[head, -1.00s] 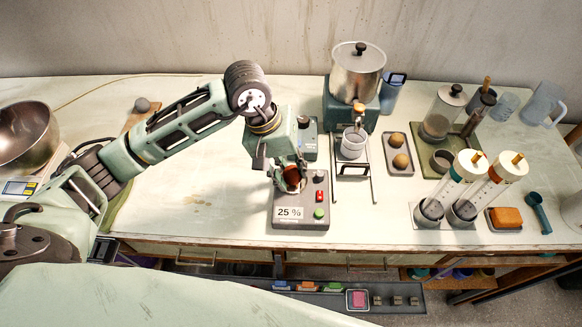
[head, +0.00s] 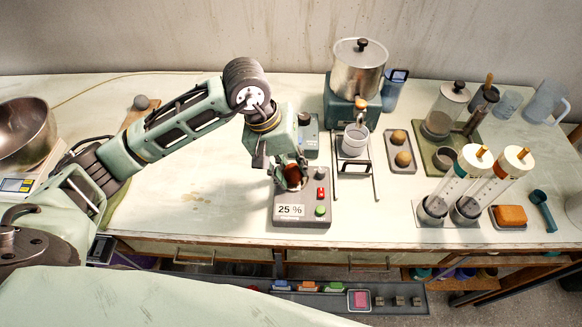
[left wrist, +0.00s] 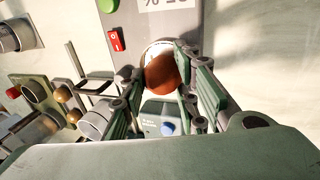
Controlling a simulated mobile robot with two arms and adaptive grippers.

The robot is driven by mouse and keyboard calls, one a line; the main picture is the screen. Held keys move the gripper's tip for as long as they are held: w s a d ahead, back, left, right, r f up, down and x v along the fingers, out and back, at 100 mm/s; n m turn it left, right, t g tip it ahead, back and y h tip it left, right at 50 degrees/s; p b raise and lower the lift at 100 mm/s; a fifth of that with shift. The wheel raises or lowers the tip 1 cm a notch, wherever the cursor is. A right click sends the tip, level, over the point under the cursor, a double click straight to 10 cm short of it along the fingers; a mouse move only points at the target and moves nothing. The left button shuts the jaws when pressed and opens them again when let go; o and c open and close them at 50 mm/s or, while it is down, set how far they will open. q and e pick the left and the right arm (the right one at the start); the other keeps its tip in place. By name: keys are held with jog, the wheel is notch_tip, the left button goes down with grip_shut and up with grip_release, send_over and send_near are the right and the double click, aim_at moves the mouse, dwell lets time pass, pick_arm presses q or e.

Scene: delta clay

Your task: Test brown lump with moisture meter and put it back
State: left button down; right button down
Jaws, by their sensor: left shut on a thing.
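The moisture meter (head: 289,223) is a grey box near the table's front edge, with a red switch, a green button and a display reading 25 %. My left gripper (head: 286,178) is over the meter's upper part, pointing down. It is shut on the brown lump (head: 293,173). In the left wrist view the reddish-brown lump (left wrist: 161,73) sits between the two fingers, at the meter's round pale cup. I cannot tell how much the lump bears on the cup. My right gripper is not in view.
A grey device (head: 308,136) stands just behind the meter. Two upright cylinders (head: 453,184) stand farther right. The table left of the meter is mostly clear.

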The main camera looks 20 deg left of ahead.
pick_arm(q)
jog(key=shift+s+f, duration=0.35)
jog(key=shift+f, duration=0.3)
jog(key=c, duration=1.6)
grip_release()
jog(key=shift+o, duration=1.7)
jog(key=shift+w, duration=0.35)
jog(key=shift+d+r, duration=0.1)
